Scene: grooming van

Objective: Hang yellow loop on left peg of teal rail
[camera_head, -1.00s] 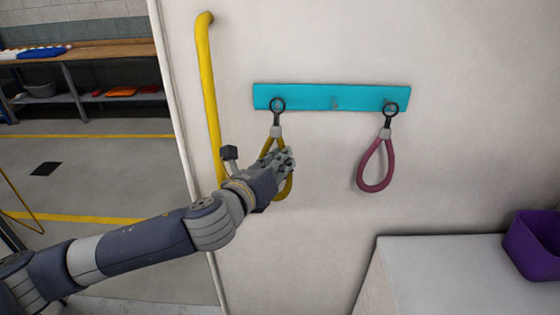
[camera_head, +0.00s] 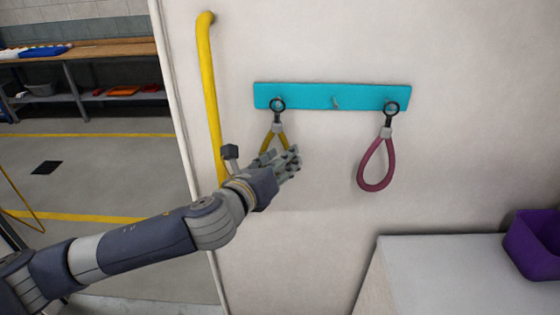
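The teal rail (camera_head: 306,97) is fixed to the pale wall and has a peg near each end and one in the middle. The yellow loop (camera_head: 268,141) hangs at the left peg, with its dark ring (camera_head: 277,104) at the peg. Whether the ring is fully seated I cannot tell. My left gripper (camera_head: 291,160) is in front of the loop's lower part and hides it. Its fingers overlap the strap, and I cannot tell whether they grip it. My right gripper is not in view.
A pink loop (camera_head: 376,165) hangs at the right peg; the middle peg (camera_head: 336,103) is bare. A yellow grab bar (camera_head: 208,90) runs down the wall left of the rail. A purple bin (camera_head: 533,243) stands on a pale counter (camera_head: 450,270) at lower right.

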